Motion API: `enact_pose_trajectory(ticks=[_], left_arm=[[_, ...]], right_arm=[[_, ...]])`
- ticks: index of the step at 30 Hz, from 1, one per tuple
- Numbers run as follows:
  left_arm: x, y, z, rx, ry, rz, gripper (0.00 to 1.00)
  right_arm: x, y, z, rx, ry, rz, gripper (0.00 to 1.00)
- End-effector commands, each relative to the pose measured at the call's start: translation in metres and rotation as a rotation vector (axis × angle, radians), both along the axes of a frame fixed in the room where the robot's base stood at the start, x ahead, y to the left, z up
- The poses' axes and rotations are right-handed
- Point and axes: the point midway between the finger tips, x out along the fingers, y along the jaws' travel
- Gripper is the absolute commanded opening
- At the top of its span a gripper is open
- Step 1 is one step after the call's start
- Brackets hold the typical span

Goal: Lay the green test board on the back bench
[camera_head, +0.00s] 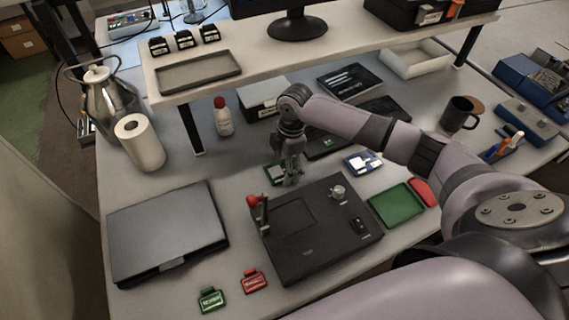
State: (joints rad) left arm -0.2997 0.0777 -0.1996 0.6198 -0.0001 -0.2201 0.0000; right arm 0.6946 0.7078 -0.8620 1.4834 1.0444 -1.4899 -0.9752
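A small green board (274,174) with pale parts on it is on the grey workbench, behind the black test fixture. My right gripper (291,180) points down right at this board and covers part of it. I cannot tell whether the fingers touch the board or are closed on it. A raised bench-like shelf (330,45) runs along the back of the workbench. I cannot tell whether this is the back bench. My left gripper is out of view.
The black fixture (315,240) with a red-knobbed lever stands in front of my gripper. A closed laptop (167,232) is at left, a green tray (396,206) and a blue board (362,161) at right. The shelf holds a monitor stand (297,27) and a grey tray (199,72).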

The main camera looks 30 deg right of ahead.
Motion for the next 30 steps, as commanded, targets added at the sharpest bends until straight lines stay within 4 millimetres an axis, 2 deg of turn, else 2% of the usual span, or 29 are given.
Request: enact_pose_trajectory(ticks=[4,13,17,20,30], left_arm=[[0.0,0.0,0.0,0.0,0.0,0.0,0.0],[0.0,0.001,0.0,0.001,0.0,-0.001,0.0],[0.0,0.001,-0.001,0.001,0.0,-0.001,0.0],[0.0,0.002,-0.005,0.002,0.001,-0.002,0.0],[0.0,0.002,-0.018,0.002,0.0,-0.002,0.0]], right_arm=[[0.0,0.0,0.0,0.0,0.0,0.0,0.78],[0.0,0.0,0.001,0.0,0.0,0.0,0.78],[0.001,-0.001,0.009,0.001,-0.003,0.0,0.78],[0.001,-0.003,0.024,0.0,-0.005,0.0,0.78],[0.0,-0.011,0.095,0.0,-0.004,0.0,0.78]])
